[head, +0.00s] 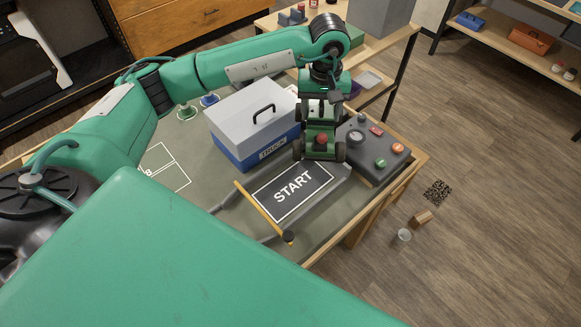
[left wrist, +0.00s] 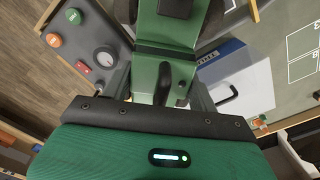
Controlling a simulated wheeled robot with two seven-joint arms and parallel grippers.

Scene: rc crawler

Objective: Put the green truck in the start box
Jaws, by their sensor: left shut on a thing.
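The green truck (head: 320,150) with dark wheels is in my left gripper (head: 320,110). It is near the top right corner of the start box, a black panel marked START (head: 293,190) with a white border. My left gripper is shut on the truck from above. In the left wrist view the green truck body (left wrist: 165,70) fills the space between the fingers. I cannot tell whether its wheels touch the table. The start box does not show clearly in the wrist view. My right gripper is not in view.
A grey and blue case marked TRUCK (head: 260,125) stands left of the truck. A grey control box (head: 372,148) with coloured buttons is close on the right. A yellow bar (head: 262,210) runs along the start box's left side.

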